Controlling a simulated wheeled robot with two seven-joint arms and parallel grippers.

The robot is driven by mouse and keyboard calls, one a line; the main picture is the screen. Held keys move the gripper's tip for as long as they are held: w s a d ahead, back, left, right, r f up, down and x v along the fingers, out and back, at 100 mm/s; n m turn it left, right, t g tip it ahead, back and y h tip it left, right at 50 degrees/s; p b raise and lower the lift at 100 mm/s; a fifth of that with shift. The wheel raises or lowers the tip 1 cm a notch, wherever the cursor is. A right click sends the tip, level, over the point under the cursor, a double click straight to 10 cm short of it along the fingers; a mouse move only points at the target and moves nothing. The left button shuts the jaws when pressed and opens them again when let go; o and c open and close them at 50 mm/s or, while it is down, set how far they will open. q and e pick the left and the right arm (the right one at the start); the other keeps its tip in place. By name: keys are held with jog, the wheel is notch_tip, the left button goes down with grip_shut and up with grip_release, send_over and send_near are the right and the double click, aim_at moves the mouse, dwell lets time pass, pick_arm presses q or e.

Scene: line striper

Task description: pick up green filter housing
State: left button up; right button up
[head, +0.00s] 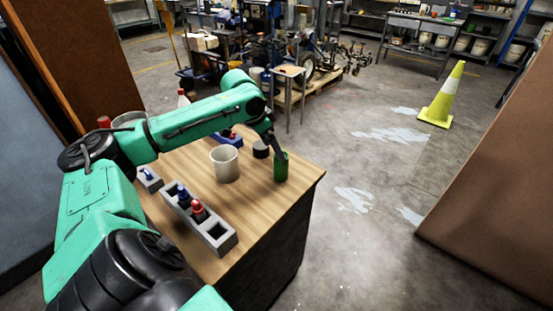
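The green filter housing (281,170) is an upright dark green cylinder at the right end of the wooden table (255,190), close to the table's edge. I cannot tell whether its base touches the tabletop. My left arm reaches across the table from the left, and my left gripper (276,150) points down at the top of the green housing. The fingers are small and dark against the housing, so I cannot tell whether they grip it. My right gripper is not in view.
A white cup-like container (225,164) and a short black cylinder (261,150) stand left of the housing. A grey block with slots (215,233) holds red and blue parts near the front. A small stool (289,72) stands behind the table.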

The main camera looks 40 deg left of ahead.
aim_at(284, 165)
pick_arm(q)
jog(key=x, duration=0.4)
jog(key=shift+w+d+r, duration=0.1)
jog(key=shift+w+d, duration=0.05)
jog(key=shift+d, duration=0.25)
jog(key=p+x, duration=0.1)
jog(key=x, duration=0.4)
jog(key=shift+a+f+p, duration=0.1)
jog(key=shift+f+p, duration=0.15)
jog(key=shift+p, duration=0.1)
jog(key=shift+w+f, duration=0.25)
jog(key=shift+f, duration=0.2)
jog(key=shift+s, duration=0.1)
grip_shut()
jog(key=shift+r, duration=0.1)
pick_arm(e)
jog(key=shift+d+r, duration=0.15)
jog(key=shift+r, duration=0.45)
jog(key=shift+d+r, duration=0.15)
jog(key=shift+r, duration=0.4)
